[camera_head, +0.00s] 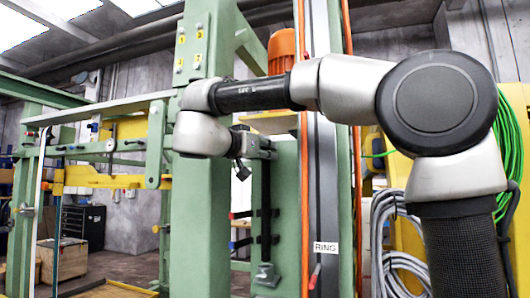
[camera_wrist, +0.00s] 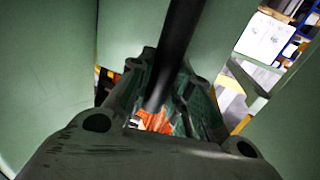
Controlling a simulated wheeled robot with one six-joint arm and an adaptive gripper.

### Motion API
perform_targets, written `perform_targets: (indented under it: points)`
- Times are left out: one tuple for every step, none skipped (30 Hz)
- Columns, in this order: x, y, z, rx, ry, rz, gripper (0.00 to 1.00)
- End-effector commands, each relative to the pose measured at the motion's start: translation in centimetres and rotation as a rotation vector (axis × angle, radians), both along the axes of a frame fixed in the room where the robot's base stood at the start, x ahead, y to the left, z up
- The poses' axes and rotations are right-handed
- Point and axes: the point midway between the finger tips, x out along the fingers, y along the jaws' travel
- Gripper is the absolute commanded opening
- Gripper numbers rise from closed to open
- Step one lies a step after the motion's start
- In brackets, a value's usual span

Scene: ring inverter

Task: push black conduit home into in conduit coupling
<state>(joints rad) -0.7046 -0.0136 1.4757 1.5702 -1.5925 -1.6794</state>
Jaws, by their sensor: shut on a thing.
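The black conduit (camera_wrist: 178,40) runs from the top edge of the wrist view down between the fingers of my gripper (camera_wrist: 166,75).
A large green column (camera_head: 205,220) stands close beside my gripper. A grey rail with a RING label (camera_head: 326,248) and orange pipes (camera_head: 304,180) stand to its right. Grey cable coils (camera_head: 388,240) hang further right. Green surfaces (camera_wrist: 60,85) flank the gripper in the wrist view.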

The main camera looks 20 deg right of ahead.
Motion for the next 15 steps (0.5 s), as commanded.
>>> perform_targets:
  points:
    - [-0.01, -0.01, 0.01, 0.0, 0.0, 0.0, 0.0]
    - [0.0, 0.0, 0.01, 0.0, 0.0, 0.0, 0.0]
    - [0.0, 0.0, 0.01, 0.0, 0.0, 0.0, 0.0]
    - [0.0, 0.0, 0.01, 0.0, 0.0, 0.0, 0.0]
    - [0.0, 0.0, 0.01, 0.0, 0.0, 0.0, 0.0]
    - [0.0, 0.0, 0.01, 0.0, 0.0, 0.0, 0.0]
    - [0.0, 0.0, 0.0, 0.0, 0.0, 0.0, 0.0]
    - [0.0, 0.0, -0.03, 0.0, 0.0, 0.0, 0.0]
    - [0.0, 0.0, -0.08, 0.0, 0.0, 0.0, 0.0]
    - [0.0, 0.0, -0.13, 0.0, 0.0, 0.0, 0.0]
    - [0.0, 0.0, -0.2, 0.0, 0.0, 0.0, 0.0]
    - [0.0, 0.0, -0.3, 0.0, 0.0, 0.0, 0.0]
    - [0.01, 0.01, -0.38, 0.0, 0.0, 0.0, 0.0]
    - [0.01, 0.01, -0.46, 0.0, 0.0, 0.0, 0.0]
    - [0.01, 0.01, -0.57, 0.0, 0.0, 0.0, 0.0]
